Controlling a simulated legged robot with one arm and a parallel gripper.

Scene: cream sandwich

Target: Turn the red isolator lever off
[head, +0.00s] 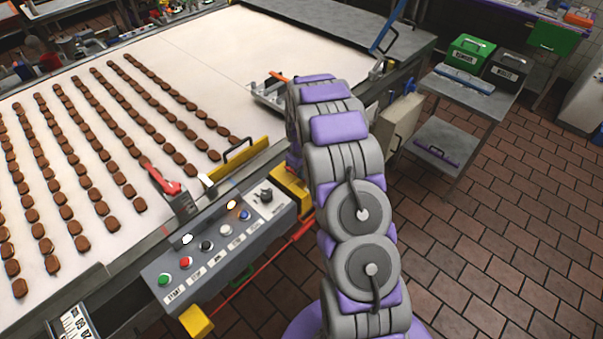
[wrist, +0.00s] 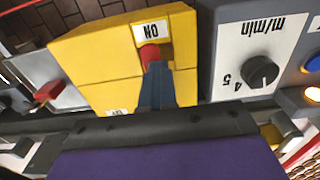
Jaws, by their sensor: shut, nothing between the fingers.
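The yellow isolator box (head: 291,190) sits at the right end of the grey control panel, partly hidden by my arm in the head view. In the wrist view the box (wrist: 95,60) fills the upper middle. Its red lever (wrist: 149,54) lies just below the ON label (wrist: 151,33); a second label (wrist: 117,112), partly covered, is at the lower edge. My gripper (wrist: 156,72) is shut and empty, its narrow dark tips overlapping the lever's lower end. I cannot tell whether they touch it. My gripper is hidden behind my arm in the head view.
A black speed knob (wrist: 258,72) is right of the box in the wrist view. The panel (head: 215,245) carries several buttons. A conveyor (head: 225,55) with rows of brown biscuits lies beyond. A small red part (wrist: 47,92) is left of the box. Tiled floor (head: 500,200) is clear at right.

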